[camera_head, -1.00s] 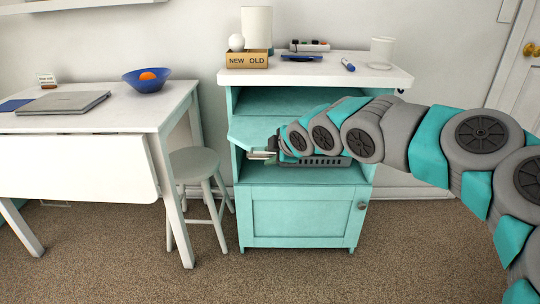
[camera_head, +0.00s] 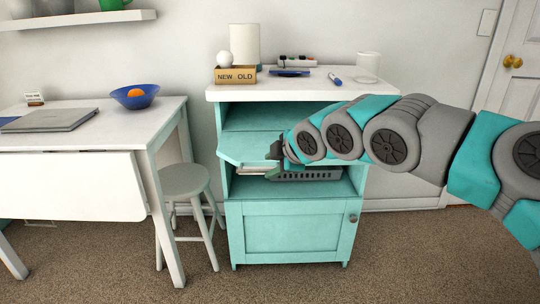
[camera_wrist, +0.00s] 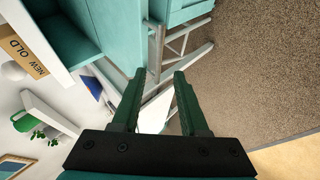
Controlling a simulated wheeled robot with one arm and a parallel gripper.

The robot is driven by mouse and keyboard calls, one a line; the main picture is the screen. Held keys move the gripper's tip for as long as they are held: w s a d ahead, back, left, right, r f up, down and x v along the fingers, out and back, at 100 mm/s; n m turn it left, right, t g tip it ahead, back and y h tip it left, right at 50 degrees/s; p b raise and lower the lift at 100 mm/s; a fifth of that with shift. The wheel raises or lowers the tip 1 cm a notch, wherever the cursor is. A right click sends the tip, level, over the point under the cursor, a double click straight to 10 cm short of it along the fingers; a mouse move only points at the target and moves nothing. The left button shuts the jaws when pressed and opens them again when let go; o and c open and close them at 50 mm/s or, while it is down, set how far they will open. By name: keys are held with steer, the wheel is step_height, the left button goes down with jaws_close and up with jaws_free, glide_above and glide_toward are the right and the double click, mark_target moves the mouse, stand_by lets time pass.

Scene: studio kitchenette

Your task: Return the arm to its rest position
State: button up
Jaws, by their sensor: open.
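My arm reaches in from the right in the head view, across the front of the teal cabinet (camera_head: 290,230). My gripper (camera_head: 274,151) is in front of the cabinet's open middle part, beside a teal panel (camera_head: 245,147) that juts out. In the wrist view my gripper (camera_wrist: 160,74) is open, its two dark green fingers apart. Nothing is held between them. My wrist hides part of the cabinet's inside.
A stool (camera_head: 184,182) and a white table (camera_head: 110,125) with a blue bowl (camera_head: 135,98) stand to the left. A NEW/OLD box (camera_head: 235,76), a marker (camera_head: 334,79) and a white mug (camera_head: 368,66) are on the cabinet top. The carpet (camera_head: 300,285) in front is clear.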

steer(key=s+d+f+m+g+h, duration=0.1)
steer(key=s+d+f+m+g, duration=0.2)
steer(key=s, duration=1)
steer(key=s+d+f+m+g+h, duration=0.2)
steer(key=s+d+f+m, duration=0.3)
steer(key=s+m, duration=0.5)
steer(key=s+d+f+m+g+h, duration=0.1)
steer(key=s+d+f+m+g, duration=0.4)
steer(key=s, duration=1)
step_height(320, 180, down, 3)
steer(key=shift+s+m+h, duration=0.4)
steer(key=shift+m, duration=0.5)
